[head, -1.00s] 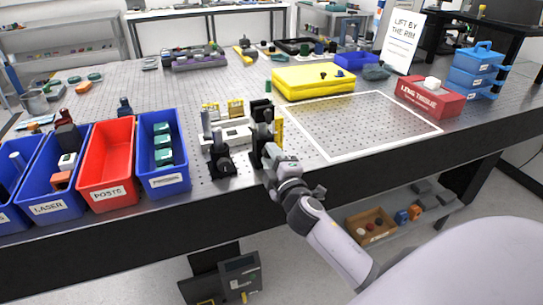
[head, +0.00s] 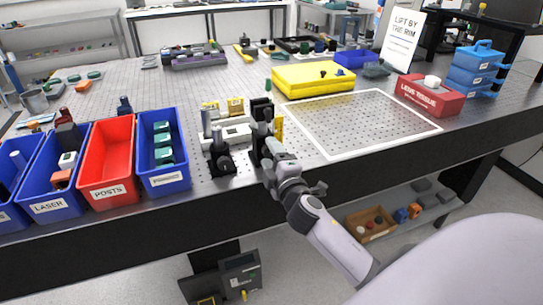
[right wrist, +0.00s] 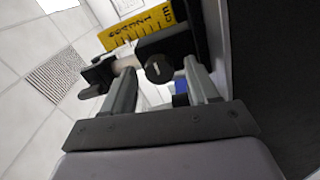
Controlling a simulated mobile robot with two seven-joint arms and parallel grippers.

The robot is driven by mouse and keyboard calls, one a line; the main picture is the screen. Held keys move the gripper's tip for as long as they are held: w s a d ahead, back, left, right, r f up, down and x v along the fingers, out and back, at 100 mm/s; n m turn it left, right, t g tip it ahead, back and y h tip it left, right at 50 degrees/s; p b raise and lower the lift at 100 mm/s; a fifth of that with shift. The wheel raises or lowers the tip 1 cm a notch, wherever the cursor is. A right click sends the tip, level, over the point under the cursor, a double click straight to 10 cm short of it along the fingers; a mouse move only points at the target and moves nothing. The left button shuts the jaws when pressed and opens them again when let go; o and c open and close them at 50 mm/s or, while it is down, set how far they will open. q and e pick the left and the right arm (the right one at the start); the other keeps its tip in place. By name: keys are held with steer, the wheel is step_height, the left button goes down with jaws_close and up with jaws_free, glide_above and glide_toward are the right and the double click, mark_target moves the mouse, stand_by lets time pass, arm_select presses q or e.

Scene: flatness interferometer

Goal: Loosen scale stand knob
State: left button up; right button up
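The scale stand (head: 259,116) is a black upright post assembly near the front edge of the bench. Its yellow ruler scale (head: 279,127) stands upright at its right side. In the right wrist view the yellow scale (right wrist: 140,26) is marked in cm, beside a black clamp block (right wrist: 168,45). A round black knob (right wrist: 158,69) with a light line on its face lies between the fingertips of my right gripper (right wrist: 160,72). The fingers are apart, with a gap on each side of the knob. In the head view my right gripper (head: 268,160) is at the stand's front, fingers largely hidden. My left gripper is not in view.
A small black mount (head: 221,162) and a light block with yellow-topped parts (head: 232,132) stand just left of the stand. Blue and red bins (head: 108,165) line the front left. A white-outlined area (head: 365,125) to the right is clear. A yellow case (head: 313,83) lies behind.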

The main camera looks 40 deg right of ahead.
steer(key=shift+s, duration=0.1)
steer(key=b+v, duration=0.1)
steer(key=v, duration=0.6)
stand_by(0.6)
steer(key=s+a+f+m+g+y, duration=0.3)
steer(key=s+a+f+m, duration=0.2)
steer(key=s+f, duration=0.4)
steer(key=s+a+f+m+g+y, duration=0.3)
steer(key=s+a+f, duration=0.4)
steer(key=f, duration=0.6)
steer(key=s+m+g, duration=0.1)
steer(key=s+m, duration=0.1)
steer(key=shift+s+a+f+m+y, duration=0.2)
steer(key=shift+s+m+y, duration=0.1)
steer(key=shift+m, duration=0.1)
